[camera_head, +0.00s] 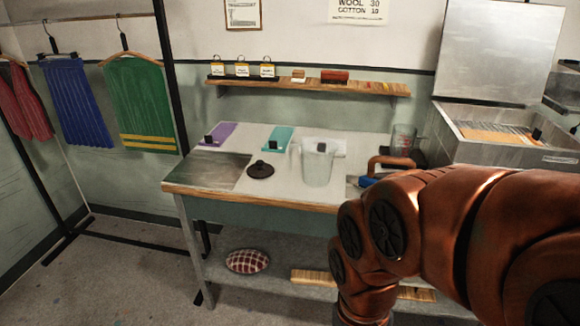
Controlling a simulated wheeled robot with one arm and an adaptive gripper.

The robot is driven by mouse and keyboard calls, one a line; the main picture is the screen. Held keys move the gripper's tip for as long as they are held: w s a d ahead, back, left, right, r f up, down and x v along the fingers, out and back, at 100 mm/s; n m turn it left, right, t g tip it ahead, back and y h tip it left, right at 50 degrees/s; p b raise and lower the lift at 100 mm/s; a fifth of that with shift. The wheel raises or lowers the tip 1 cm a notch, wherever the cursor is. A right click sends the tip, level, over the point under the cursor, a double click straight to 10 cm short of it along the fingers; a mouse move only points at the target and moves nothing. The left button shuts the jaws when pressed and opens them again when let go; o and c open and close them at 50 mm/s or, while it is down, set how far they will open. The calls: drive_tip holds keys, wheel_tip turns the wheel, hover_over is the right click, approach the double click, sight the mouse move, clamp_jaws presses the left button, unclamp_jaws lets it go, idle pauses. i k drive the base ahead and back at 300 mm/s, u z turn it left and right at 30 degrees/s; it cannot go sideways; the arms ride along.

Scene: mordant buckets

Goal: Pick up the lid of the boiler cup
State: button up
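A round dark lid with a small knob (260,170) lies flat on the light worktop (222,142), left of a clear cup or beaker (318,165). I take it to be the boiler cup's lid, but the picture does not confirm this. Another glass vessel (403,140) stands at the back right of the worktop, partly hidden. My copper-coloured arm fills the lower right and bends down in front of the table. My gripper is out of the picture, so its state does not show. The lid is clear of the visible arm.
A dark panel (207,170) covers the worktop's left front. Purple (217,134) and teal (278,138) strips lie behind. A brown curved handle (388,163) and blue item (367,181) sit near my arm. A shelf (310,87) hangs above; a checkered cushion (247,261) lies below.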

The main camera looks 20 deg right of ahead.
sight(260, 169)
drive_tip(key=u, duration=0.45)
drive_tip(key=k, duration=0.5)
drive_tip(key=u, duration=1.2)
drive_tip(key=i, duration=1.4)
drive_tip(key=z, duration=0.9)
drive_tip(key=i, duration=0.5)
drive_tip(key=z, duration=0.45)
